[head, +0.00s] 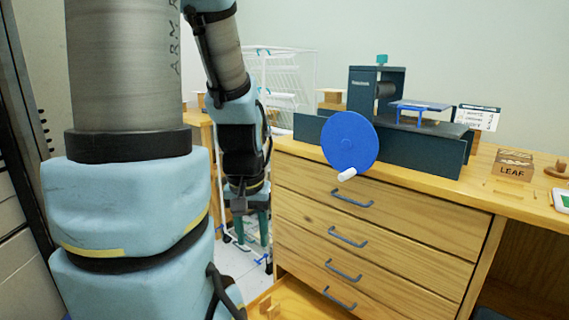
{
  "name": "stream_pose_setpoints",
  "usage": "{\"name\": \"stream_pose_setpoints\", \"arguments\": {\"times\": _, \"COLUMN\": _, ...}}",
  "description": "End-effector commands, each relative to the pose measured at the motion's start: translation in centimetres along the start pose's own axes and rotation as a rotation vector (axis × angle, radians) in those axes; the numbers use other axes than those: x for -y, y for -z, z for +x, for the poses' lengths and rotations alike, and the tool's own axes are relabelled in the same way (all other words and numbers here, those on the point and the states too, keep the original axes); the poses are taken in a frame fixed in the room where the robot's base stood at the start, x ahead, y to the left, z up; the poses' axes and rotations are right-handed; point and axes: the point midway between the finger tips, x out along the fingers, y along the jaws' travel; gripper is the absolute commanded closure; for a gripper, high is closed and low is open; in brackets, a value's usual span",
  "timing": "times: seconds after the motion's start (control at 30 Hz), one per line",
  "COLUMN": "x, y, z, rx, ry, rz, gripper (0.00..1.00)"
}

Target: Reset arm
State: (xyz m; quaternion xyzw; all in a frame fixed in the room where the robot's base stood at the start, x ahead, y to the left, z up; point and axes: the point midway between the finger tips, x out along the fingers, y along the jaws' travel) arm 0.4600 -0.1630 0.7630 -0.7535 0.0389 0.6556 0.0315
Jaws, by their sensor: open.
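My arm fills the left of the head view, with its forearm hanging down left of the wooden drawer cabinet (385,225). My gripper (252,240) is at its lower end, pointing down with its fingers apart. I see nothing held between them. It hangs in front of a white wire rack, left of the drawer fronts. The exact gap to the cabinet is hard to tell.
A press with a blue handwheel (350,140) stands on the cabinet top. A box marked LEAF (512,165) is to its right. An open wooden drawer or tray (300,300) juts out at bottom centre, low near the floor. A white wire rack (285,75) stands behind.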

Motion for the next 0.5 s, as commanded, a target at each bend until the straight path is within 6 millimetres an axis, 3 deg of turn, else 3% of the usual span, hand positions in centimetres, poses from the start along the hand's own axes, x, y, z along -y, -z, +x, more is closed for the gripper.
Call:
{"name": "stream_pose_setpoints", "arguments": {"times": 0.03, "x": 0.0, "y": 0.4, "z": -3.1, "rx": 0.0, "ry": 0.0, "rz": 0.0, "gripper": 0.55}}
{"name": "stream_pose_setpoints", "arguments": {"times": 0.3, "x": 0.0, "y": 1.5, "z": -10.8, "rx": 0.0, "ry": 0.0, "rz": 0.0, "gripper": 0.55}}
{"name": "stream_pose_setpoints", "arguments": {"times": 0.5, "x": -0.1, "y": 2.1, "z": -15.4, "rx": 0.0, "ry": 0.0, "rz": 0.0, "gripper": 0.55}}
